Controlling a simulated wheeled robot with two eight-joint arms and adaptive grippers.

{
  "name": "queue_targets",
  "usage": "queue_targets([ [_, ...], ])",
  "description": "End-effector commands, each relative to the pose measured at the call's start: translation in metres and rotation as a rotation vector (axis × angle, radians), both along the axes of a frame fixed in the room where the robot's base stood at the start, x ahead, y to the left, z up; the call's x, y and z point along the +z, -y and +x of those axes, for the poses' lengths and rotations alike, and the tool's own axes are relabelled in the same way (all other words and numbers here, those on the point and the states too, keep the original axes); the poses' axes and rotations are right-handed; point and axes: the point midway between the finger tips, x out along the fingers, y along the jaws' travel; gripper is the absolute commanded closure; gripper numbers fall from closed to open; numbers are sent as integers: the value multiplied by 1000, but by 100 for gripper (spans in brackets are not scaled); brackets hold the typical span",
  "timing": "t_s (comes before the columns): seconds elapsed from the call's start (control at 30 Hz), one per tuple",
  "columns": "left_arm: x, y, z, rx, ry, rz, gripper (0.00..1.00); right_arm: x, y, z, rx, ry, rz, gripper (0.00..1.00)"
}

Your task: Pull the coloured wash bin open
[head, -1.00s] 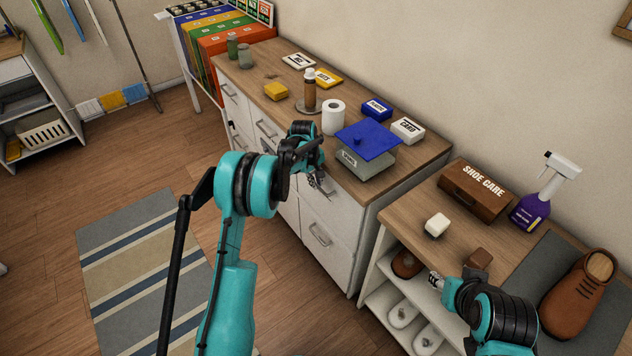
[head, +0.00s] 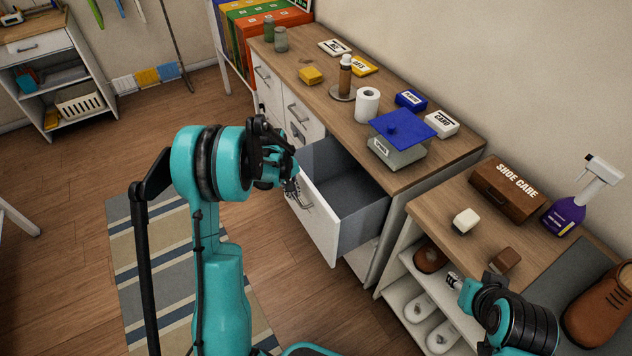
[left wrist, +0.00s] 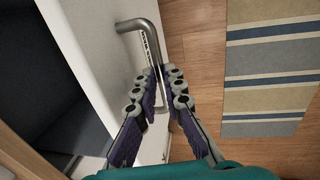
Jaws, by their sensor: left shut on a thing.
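A white drawer (head: 318,222) of the long dresser stands pulled out, with its empty grey inside showing. My left gripper (head: 294,188) is shut on the drawer's metal bar handle (head: 306,203). In the left wrist view the gripper's fingers (left wrist: 160,90) close around the grey handle (left wrist: 139,25), beside the white drawer front (left wrist: 105,45). I cannot tell which one is the coloured wash bin. My right gripper (head: 455,281) is beside the low shelf, its fingers too small to read.
The dresser top (head: 310,95) holds a blue-lidded scale-like box (head: 402,135), a paper roll (head: 367,104), a brown bottle (head: 345,75) and small boxes. A low shelf unit with a shoe care box (head: 508,190) stands right.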

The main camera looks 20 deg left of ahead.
Motion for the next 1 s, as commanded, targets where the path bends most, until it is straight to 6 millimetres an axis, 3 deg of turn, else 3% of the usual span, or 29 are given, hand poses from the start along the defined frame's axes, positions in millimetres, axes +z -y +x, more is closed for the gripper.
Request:
queue_targets([
  [0.2, 0, -34, -43, 4, -1, 1, 100, -3, 0, 0, 0, 0, 0, 60],
  [0.4, 0, -50, -64, 2, 0, 0, 100, -5, 0, 0, 0, 0, 0, 60],
  [0.93, 0, -56, -71, 0, 1, 1, 100, -5, 0, 0, 0, 0, 0, 60],
  [0.97, 0, -56, -71, 0, 1, 1, 83, -5, 0, 0, 0, 0, 0, 60],
  [1.0, 0, -56, -71, 0, 1, 1, 81, -5, 0, 0, 0, 0, 0, 60],
])
